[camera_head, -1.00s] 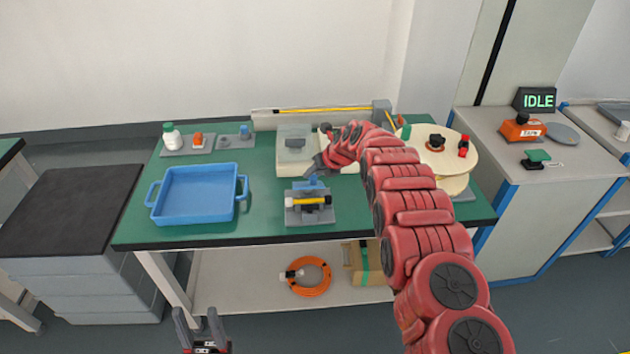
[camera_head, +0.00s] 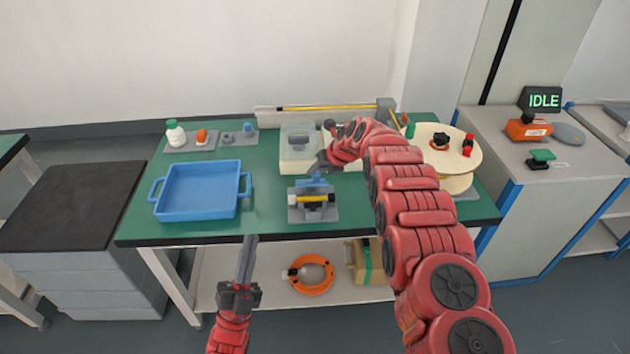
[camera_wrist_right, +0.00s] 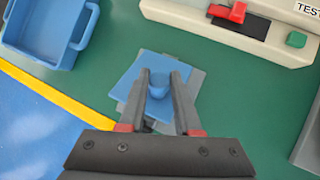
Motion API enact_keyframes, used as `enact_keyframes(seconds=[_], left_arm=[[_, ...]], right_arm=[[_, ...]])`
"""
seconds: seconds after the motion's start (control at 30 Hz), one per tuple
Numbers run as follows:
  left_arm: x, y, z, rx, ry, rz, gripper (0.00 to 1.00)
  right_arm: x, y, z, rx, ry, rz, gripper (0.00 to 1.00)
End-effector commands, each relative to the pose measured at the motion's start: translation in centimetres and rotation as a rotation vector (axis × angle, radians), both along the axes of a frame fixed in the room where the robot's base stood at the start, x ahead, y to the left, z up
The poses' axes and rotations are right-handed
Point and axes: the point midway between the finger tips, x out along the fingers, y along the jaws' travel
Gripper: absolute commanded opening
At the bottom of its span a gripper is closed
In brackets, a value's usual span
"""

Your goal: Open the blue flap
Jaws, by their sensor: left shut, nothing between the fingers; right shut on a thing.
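The blue flap (camera_head: 317,181) belongs to a small grey fixture (camera_head: 298,214) near the front middle of the green table. In the right wrist view the flap (camera_wrist_right: 135,75) is a flat blue plate with a short blue knob (camera_wrist_right: 159,88). My right gripper (camera_head: 323,165) comes down from behind the fixture. In its wrist view, its fingers (camera_wrist_right: 160,78) are shut on the knob. The right arm partly covers the table behind the flap. My left gripper (camera_head: 250,240) is shut and empty, pointing up in front of the table's front edge, apart from the flap.
A blue tray (camera_head: 197,165) stands left of the fixture. A pale box with a clear lid (camera_head: 297,140) stands behind it. A cable reel (camera_head: 465,150) is at the right. A bottle (camera_head: 175,135) stands at the back left. Green table is clear between tray and fixture.

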Motion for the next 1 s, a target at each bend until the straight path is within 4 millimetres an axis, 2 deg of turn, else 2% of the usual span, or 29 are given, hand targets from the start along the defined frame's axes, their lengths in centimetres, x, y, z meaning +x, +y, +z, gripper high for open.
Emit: enact_keyframes(seconds=[0.03,0.1,0.2,0.3,0.5,0.6,0.8,1.0], left_arm=[[2.0,-1.7,-0.3,0.093,0.033,0.045,0.0],[4.9,-3.9,-1.1,0.249,0.078,0.132,0.0],[8.6,-6.7,-2.7,0.489,0.126,0.252,0.0],[11.8,-9.3,-4.4,0.747,0.145,0.367,0.0],[16.3,-13.0,-7.0,1.287,0.102,0.578,0.0],[17.9,-13.9,-7.8,1.563,0.052,0.672,0.0],[19.5,-14.0,-8.2,2.051,-0.064,0.809,0.0],[19.7,-13.2,-7.9,2.343,-0.141,0.86,0.0]], right_arm=[[-0.2,0.1,-0.2,0.0,0.006,0.002,0.0],[-0.2,0.1,-0.2,0.0,0.006,0.002,0.0],[-0.2,0.1,-0.2,0.0,0.006,0.002,0.0],[-0.2,0.1,-0.2,0.0,0.006,0.002,0.0],[-0.2,0.1,-0.3,0.0,0.006,0.002,0.0],[-0.2,0.1,-0.3,0.0,0.006,0.002,0.0],[-0.2,0.1,-0.3,-0.001,0.007,0.003,0.0],[-0.2,0.1,-0.3,-0.001,0.007,0.003,0.0]])
